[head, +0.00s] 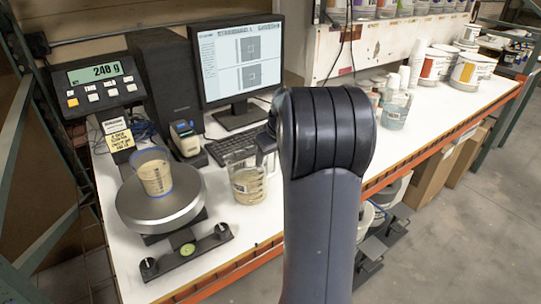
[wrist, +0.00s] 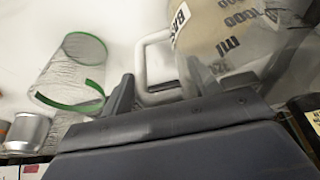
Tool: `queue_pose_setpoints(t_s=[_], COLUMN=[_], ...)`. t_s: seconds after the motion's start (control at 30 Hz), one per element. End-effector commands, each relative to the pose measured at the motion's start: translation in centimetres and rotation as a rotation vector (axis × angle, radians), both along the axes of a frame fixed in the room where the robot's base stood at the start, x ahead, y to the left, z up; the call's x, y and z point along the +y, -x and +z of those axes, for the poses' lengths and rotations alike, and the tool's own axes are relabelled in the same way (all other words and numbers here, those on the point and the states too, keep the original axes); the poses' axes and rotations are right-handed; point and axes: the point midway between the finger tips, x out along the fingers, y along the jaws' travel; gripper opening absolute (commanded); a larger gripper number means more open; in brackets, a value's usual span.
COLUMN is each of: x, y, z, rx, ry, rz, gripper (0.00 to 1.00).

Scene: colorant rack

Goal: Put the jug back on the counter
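The jug (head: 248,184) is clear with beige contents. It appears upright over the white counter (head: 225,212), right of the scale; I cannot tell whether its base touches. In the wrist view the jug (wrist: 215,35) fills the upper right, with printed volume marks, and its clear handle (wrist: 143,62) points toward my gripper. My gripper (wrist: 160,70) has its fingers apart, with the handle between them; no firm grip shows. In the head view my gripper (head: 267,140) is at the jug's upper right, partly hidden by my arm.
A cup (head: 154,177) with beige contents stands on the round scale (head: 160,205); the display (head: 93,73) reads 240 g. A keyboard (head: 232,146) and monitor (head: 240,60) stand behind. A clear, green-rimmed container (wrist: 75,75) lies left in the wrist view. Tubs (head: 470,70) stand far right.

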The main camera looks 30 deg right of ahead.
Motion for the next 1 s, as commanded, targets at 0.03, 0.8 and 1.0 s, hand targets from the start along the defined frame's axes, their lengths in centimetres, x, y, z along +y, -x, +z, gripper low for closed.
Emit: queue_pose_setpoints(t_s=[0.03, 0.8, 1.0], x=[0.0, -0.2, -0.1], y=[0.0, 2.1, 3.4], z=[0.0, 5.9, 9.5], rx=[0.0, -0.005, -0.004], ry=[0.0, 0.004, 0.003], rz=[0.0, -0.001, -0.001], gripper=[0.62, 0.74, 0.74])
